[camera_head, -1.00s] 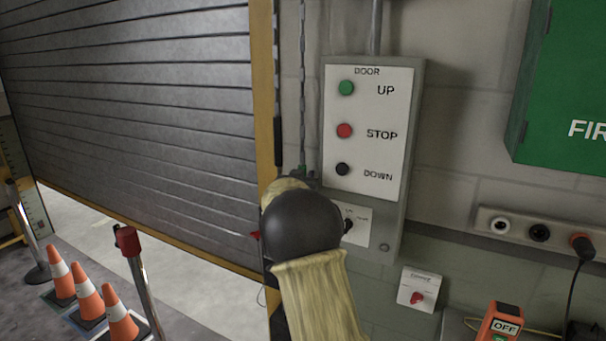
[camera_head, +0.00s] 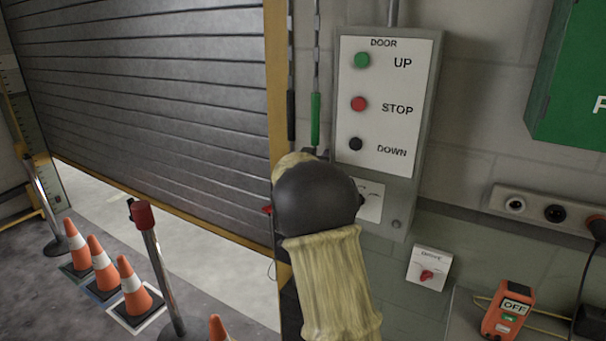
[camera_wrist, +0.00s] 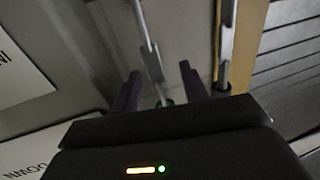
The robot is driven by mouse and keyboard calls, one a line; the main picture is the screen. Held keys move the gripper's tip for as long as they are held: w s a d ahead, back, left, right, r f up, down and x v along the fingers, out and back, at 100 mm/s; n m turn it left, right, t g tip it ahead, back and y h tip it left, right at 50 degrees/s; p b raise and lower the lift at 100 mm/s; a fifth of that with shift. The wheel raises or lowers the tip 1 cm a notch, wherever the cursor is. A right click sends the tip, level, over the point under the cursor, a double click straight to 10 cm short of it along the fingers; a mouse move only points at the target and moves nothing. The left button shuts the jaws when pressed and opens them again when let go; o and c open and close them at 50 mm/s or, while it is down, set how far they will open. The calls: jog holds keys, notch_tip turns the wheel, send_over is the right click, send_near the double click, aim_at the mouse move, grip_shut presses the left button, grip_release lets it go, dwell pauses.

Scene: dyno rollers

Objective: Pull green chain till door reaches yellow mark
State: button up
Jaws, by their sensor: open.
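The green chain shows in the head view as a bright green grip (camera_head: 315,119) on a hanging chain, left of the door panel. My dark gripper is just below it, its fingers hidden there by my wrist. In the wrist view my gripper (camera_wrist: 160,84) is open. The end of one hanging chain (camera_wrist: 149,48) reaches between its fingers, with a small dark green bit at the end; I cannot tell if they touch. The grey roller door (camera_head: 150,110) is raised slightly, with a gap below. A marked scale (camera_head: 56,190) stands at the left jamb; I cannot make out the yellow mark.
A chain with a black grip (camera_head: 291,115) hangs close left of the green one; the second chain (camera_wrist: 228,40) shows in the wrist view. The button panel (camera_head: 381,105) is close on the right. Several cones (camera_head: 104,268) and a post (camera_head: 155,262) stand lower left.

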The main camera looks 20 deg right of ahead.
jog(key=b+v, duration=0.3)
jog(key=v, duration=1.2)
jog(key=shift+s+a, duration=0.2)
jog(key=shift+s, duration=0.1)
jog(key=shift+f, duration=0.1)
jog(key=s+a+f+n+g+y, duration=0.1)
jog(key=s+a+f+n+y, duration=0.3)
jog(key=f, duration=0.3)
jog(key=s+a+f+n+g+y, duration=0.2)
jog(key=a+f+y, duration=0.3)
jog(key=f+y, duration=0.15)
jog(key=s+f+n+g, duration=0.1)
jog(key=s+f+g, duration=0.3)
jog(key=s, duration=0.5)
jog(key=s+a+f+g, duration=0.1)
jog(key=s+f+g, duration=0.3)
jog(key=s+f, duration=0.4)
jog(key=shift+s+a+f+n+y, duration=0.25)
jog(key=shift+s+n+y, duration=0.2)
jog(key=shift+s, duration=0.6)
jog(key=shift+c, duration=0.2)
